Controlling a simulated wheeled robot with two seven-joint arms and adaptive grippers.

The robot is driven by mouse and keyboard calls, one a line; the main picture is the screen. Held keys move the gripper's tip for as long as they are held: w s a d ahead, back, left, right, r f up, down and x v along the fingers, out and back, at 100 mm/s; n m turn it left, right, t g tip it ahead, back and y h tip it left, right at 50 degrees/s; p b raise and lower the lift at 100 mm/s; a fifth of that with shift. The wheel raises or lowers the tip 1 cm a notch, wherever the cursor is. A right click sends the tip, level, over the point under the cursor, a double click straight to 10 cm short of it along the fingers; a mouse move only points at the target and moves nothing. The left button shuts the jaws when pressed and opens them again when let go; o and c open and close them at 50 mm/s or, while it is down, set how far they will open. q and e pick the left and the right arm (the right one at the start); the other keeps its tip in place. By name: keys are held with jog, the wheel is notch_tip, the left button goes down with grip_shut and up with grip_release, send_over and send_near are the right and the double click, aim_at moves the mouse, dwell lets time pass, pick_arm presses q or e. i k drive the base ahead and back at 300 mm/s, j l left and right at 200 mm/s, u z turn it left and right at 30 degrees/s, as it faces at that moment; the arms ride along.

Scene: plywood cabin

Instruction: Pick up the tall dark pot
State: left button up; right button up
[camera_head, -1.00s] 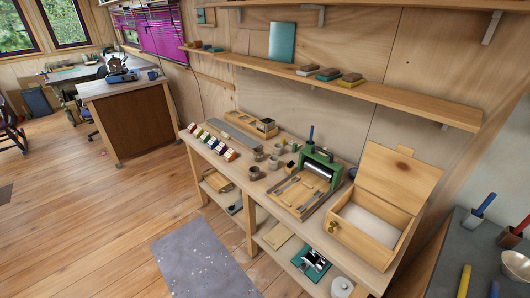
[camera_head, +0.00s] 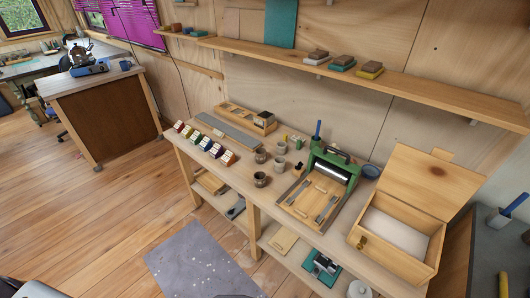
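Several small dark grey-brown pots stand close together on the middle of the wooden workbench (camera_head: 236,187). One pot (camera_head: 261,179) is nearest the front edge. Another pot (camera_head: 260,156) stands behind it, and two more stand to the right, a pot (camera_head: 281,147) at the back and a pot (camera_head: 280,163) in front. They are too small here to tell surely which is the tall dark one. All stand upright and apart from any gripper. Neither of my grippers shows clearly. A dark shape at the bottom left edge is cut off and I cannot tell what it is.
A green press (camera_head: 331,170) with a wooden bed stands right of the pots, then an open wooden box (camera_head: 400,232). Coloured blocks (camera_head: 205,143) line the left. A shelf (camera_head: 400,75) overhangs the bench's back. The floor in front, with a grey mat (camera_head: 200,262), is clear.

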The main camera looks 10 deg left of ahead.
aim_at(261, 156)
jog(key=i+j+z, duration=0.15)
jog(key=j, duration=0.2)
jog(key=i+j+z, duration=0.15)
jog(key=j, duration=0.25)
jog(key=i+j+z, duration=0.2)
jog(key=j, duration=0.2)
jog(key=j+z, duration=0.15)
jog(key=j, duration=0.25)
jog(key=i+j+z, duration=0.15)
jog(key=j, duration=0.3)
